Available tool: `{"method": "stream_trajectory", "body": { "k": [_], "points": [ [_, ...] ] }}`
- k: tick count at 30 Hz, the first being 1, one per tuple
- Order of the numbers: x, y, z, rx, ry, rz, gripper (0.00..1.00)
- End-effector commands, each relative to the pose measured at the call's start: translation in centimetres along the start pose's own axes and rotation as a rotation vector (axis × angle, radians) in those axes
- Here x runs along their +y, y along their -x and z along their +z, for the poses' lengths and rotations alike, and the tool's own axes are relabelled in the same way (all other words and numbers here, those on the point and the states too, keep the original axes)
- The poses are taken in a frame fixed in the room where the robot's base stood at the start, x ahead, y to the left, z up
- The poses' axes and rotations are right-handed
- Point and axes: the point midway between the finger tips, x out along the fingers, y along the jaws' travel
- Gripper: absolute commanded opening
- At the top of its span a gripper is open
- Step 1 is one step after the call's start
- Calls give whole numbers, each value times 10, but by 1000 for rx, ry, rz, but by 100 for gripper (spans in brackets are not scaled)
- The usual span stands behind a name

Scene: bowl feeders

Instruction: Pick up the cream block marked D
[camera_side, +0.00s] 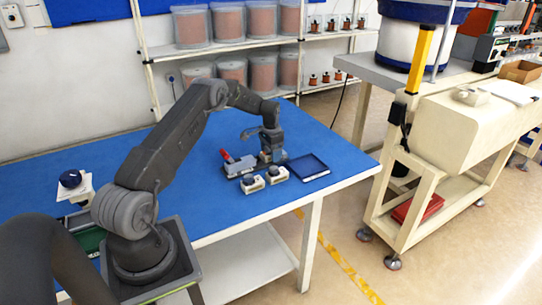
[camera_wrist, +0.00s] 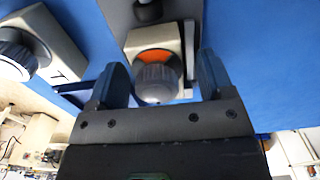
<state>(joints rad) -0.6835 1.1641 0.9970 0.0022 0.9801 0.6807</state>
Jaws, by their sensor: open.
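In the wrist view a cream block (camera_wrist: 143,40) with an orange ring and a ribbed grey knob is between my gripper's (camera_wrist: 163,78) two blue fingers. The fingers are apart, with a gap on each side of the knob. No letter can be read on this block. In the side view my gripper (camera_side: 270,158) is low over the blue table, behind two small cream blocks, the left one (camera_side: 252,185) and the right one (camera_side: 279,175).
A grey fixture with a red handle (camera_side: 228,156) is just left of my gripper. A dark blue tray (camera_side: 322,174) lies to the right of the blocks. The blue table (camera_side: 215,205) is clear in front of them. Shelves with spools (camera_side: 230,22) stand behind.

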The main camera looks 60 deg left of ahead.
Motion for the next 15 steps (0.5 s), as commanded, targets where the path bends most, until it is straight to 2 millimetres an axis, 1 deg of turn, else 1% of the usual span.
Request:
{"method": "stream_trajectory", "body": {
  "k": [3, 15],
  "points": [
    [0, 0, 0, 0, 0, 0, 74],
    [0, 1, 0, 1, 0, 0, 35]
  ]
}}
